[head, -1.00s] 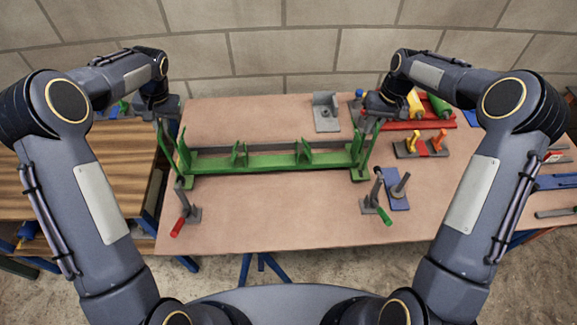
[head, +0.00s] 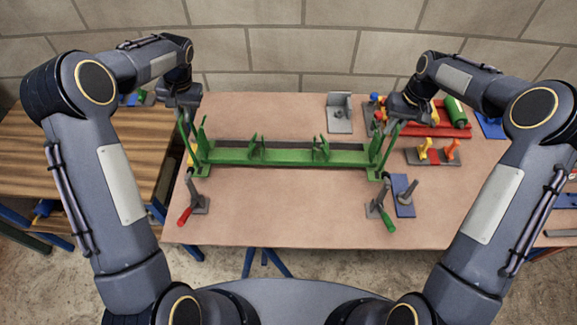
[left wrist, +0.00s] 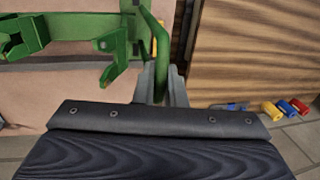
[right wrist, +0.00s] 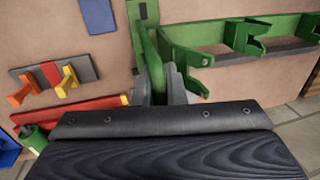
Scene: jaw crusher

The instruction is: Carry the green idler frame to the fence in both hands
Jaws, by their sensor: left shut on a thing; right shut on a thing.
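The green idler frame (head: 285,156) lies level across the table (head: 290,215), with upright brackets along it and a tall handle at each end. My left gripper (left wrist: 160,85) is shut on the left end handle (left wrist: 162,45). My right gripper (right wrist: 167,88) is shut on the right end handle (right wrist: 149,50). In the head view my left gripper (head: 184,108) and right gripper (head: 394,118) are at the frame's two ends. A dark grey strip, likely the fence (head: 345,146), runs along the frame's far side. I cannot tell whether they touch.
A red-handled clamp (head: 194,207) and a green-handled clamp (head: 381,211) stand nearer me than the frame. A grey angle bracket (head: 340,113) stands behind. A blue plate (head: 403,205), a yellow-orange tool holder (head: 432,156) and a red stand (head: 440,128) are at right.

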